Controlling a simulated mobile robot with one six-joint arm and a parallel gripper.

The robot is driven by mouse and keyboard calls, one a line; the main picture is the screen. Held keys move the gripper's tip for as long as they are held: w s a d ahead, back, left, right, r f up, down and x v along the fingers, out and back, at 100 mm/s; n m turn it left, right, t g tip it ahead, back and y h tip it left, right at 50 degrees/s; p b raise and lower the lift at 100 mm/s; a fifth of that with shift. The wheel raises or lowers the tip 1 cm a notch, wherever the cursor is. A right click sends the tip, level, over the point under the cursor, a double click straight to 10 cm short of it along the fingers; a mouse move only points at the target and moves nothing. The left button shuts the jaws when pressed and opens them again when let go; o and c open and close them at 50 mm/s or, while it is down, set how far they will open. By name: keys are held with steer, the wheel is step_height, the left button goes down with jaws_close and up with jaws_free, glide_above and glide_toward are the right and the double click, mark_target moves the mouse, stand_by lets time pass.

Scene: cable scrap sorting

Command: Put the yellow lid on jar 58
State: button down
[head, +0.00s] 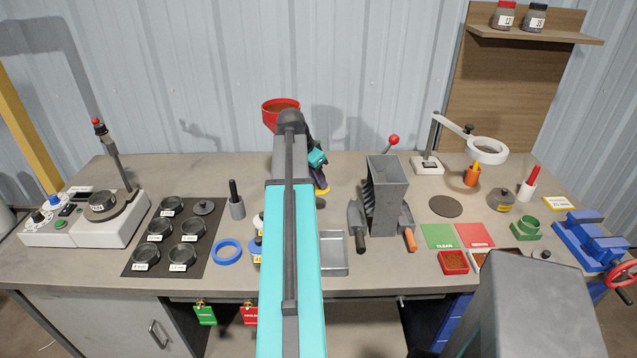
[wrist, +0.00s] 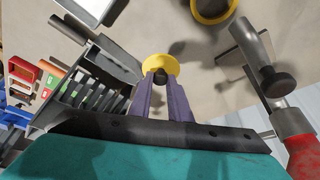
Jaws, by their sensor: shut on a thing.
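The yellow lid (wrist: 160,64) is a small round disc with a dark knob, held at the tips of my gripper's purple fingers (wrist: 162,82). My gripper (head: 320,180) is shut on it above the back middle of the bench, left of the grey chute. A sliver of yellow shows under the fingers in the head view. I cannot pick out jar 58. A jar with a blue top and yellow label (head: 256,250) is partly hidden behind my arm, and its number is not readable.
The grey slotted chute (head: 386,195) stands close right of my gripper. A red funnel (head: 280,112) is at its left. A yellow ring (wrist: 212,8) and a metal tray (head: 333,254) lie toward the bench front. A blue ring (head: 227,252) lies left of my arm.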

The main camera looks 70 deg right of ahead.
steer(key=shift+r, duration=0.1)
stand_by(0.4)
steer(key=w+a+r+p, duration=0.2)
steer(key=w+r, duration=0.3)
steer(key=r, duration=0.5)
steer(key=w+a+f+n+t+b, duration=0.15)
steer(key=w+a+n, duration=0.45)
steer(key=w+a, duration=0.6)
steer(key=w+a+f+n+t+b, duration=0.1)
steer(key=w+a+n+t, duration=0.3)
steer(key=w+a, duration=0.85)
steer(key=w+a+n+y+b, duration=0.1)
steer(key=w+a+n, duration=0.3)
steer(key=a, duration=0.9)
steer(key=w+a+f+n+t+y+b, duration=0.1)
steer(key=w+a+n, duration=0.4)
steer(key=a, duration=0.9)
steer(key=w+a+f+n+y, duration=0.1)
steer(key=w+a+n, duration=0.4)
steer(key=a, duration=0.8)
steer(key=shift+w+a+f+y+b, duration=0.25)
steer(key=shift+w+y+b, duration=0.15)
steer(key=shift+y, duration=0.1)
